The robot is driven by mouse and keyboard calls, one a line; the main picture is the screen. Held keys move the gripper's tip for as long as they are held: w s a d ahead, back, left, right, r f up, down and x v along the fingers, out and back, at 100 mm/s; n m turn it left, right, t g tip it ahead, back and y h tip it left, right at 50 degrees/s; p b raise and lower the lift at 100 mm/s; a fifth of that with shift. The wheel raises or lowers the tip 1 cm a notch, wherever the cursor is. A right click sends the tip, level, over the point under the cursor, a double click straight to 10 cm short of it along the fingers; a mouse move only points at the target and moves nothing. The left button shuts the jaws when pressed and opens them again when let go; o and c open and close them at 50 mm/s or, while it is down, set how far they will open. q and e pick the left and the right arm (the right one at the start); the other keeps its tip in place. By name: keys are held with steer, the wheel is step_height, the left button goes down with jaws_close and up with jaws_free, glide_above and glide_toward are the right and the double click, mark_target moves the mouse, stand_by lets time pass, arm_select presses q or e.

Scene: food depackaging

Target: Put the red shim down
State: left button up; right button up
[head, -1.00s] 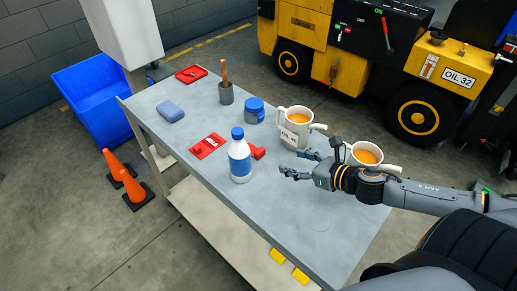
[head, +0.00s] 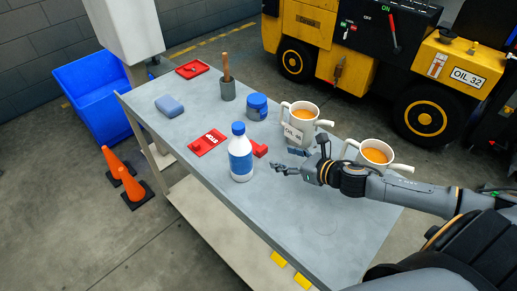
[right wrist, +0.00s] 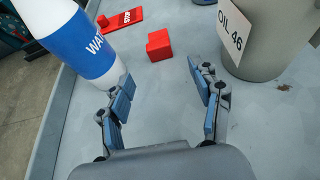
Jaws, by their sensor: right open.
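The red shim (head: 260,150) is a small red block on the grey table, just right of the white and blue bottle. It also shows in the right wrist view (right wrist: 159,46), ahead of the fingers and touching neither of them. My right gripper (head: 288,166) is low over the table, to the right of the shim. In the right wrist view my right gripper (right wrist: 163,85) has its fingers spread, with bare tabletop between them. My left gripper is not in view.
The bottle (head: 240,165) stands close to the left finger. A large mug (head: 300,117) labelled OIL 46 stands close to the right finger. Another mug (head: 374,154) is behind my right forearm. A red plate (head: 207,142) lies left of the shim. The near tabletop is clear.

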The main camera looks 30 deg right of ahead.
mark_target(264, 150)
steer(key=shift+p+x, duration=0.35)
steer(key=shift+x, duration=1.5)
steer(key=shift+w+a+p, duration=0.3)
steer(key=shift+w+p, duration=0.1)
steer(key=shift+w, duration=0.2)
steer(key=p+x, duration=0.1)
steer(key=x, duration=0.3)
steer(key=shift+f, duration=0.15)
jaws_close()
